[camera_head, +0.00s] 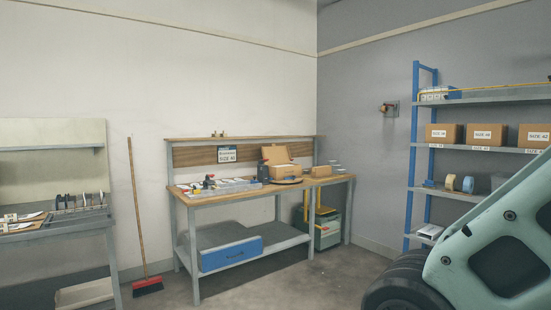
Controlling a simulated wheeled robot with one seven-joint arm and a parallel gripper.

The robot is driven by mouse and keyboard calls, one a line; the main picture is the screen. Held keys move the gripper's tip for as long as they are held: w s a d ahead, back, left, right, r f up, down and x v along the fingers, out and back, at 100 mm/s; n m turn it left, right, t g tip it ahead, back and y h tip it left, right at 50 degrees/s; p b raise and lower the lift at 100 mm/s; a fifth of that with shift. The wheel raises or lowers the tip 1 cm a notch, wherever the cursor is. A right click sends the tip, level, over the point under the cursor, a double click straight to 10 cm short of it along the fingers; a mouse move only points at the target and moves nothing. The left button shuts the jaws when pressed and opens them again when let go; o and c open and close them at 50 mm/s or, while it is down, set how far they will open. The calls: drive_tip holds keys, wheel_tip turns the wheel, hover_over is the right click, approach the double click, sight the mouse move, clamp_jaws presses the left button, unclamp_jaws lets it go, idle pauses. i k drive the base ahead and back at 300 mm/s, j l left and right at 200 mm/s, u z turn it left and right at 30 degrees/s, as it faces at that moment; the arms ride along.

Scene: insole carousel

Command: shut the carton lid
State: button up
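A cardboard carton (284,170) stands on the wooden-topped workbench (240,191) in the middle of the view. Its lid (275,154) is up, tilted back over the rear of the carton. The carton seems to rest on a dark round plate (286,181). What is inside the carton is too small to tell. My gripper is not in view; only a pale green part of my own body and a dark wheel show at the lower right.
The bench also bears clear trays (225,187) with small items and a small brown box (321,171). A blue bin (230,253) lies on its lower shelf. A broom (138,215) leans on the wall. A blue rack (411,150) holds cartons. The floor before the bench is clear.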

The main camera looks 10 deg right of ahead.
sight(276, 154)
drive_tip(key=i+z, duration=0.2)
drive_tip(key=i, duration=4.85)
drive_tip(key=l, duration=0.1)
